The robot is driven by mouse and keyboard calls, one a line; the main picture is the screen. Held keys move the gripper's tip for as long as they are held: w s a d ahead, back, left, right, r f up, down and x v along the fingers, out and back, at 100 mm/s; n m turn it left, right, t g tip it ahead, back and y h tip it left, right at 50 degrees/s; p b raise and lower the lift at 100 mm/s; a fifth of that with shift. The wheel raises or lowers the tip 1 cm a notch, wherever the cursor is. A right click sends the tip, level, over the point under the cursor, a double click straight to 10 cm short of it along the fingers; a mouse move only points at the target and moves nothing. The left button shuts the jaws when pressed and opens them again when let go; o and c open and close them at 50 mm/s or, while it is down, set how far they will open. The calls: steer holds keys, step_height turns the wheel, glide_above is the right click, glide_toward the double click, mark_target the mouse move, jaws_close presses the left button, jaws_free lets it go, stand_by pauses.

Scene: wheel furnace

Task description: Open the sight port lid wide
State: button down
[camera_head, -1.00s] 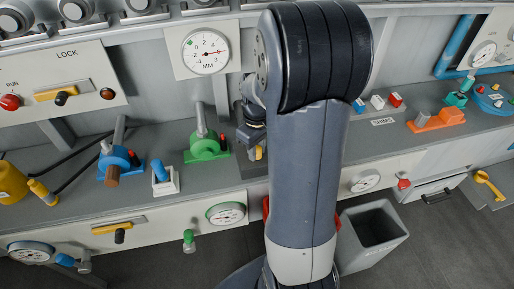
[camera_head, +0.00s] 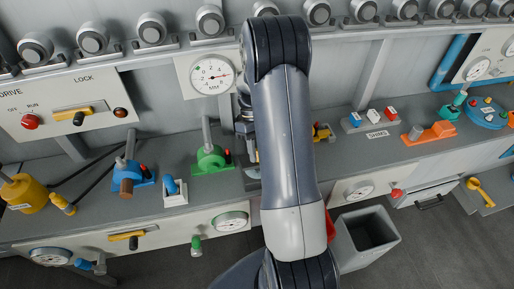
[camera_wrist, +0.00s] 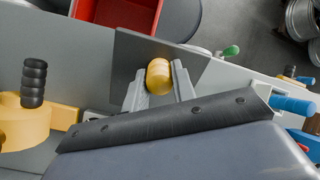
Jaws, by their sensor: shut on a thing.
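My gripper (camera_wrist: 158,88) is shut on a rounded yellow knob (camera_wrist: 158,72), with one grey finger on each side of it. A flat dark grey plate (camera_wrist: 203,66) shows just beyond the knob in the wrist view; it looks like the sight port lid, but its hinge and the port are not visible. I cannot tell from these views how far it is open. In the head view my gripper (camera_head: 251,158) is low over the bench, right of the green clamp-like fixture, and mostly hidden by my arm.
A green fixture (camera_head: 212,158), a blue fixture (camera_head: 132,178) and a blue-topped switch (camera_head: 174,190) stand left on the bench. A round gauge (camera_head: 212,74) is on the wall behind. A grey bin (camera_head: 368,238) stands in front.

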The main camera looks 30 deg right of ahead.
stand_by(0.4)
steer(key=c, duration=1.2)
jaws_free()
steer(key=shift+o, duration=0.2)
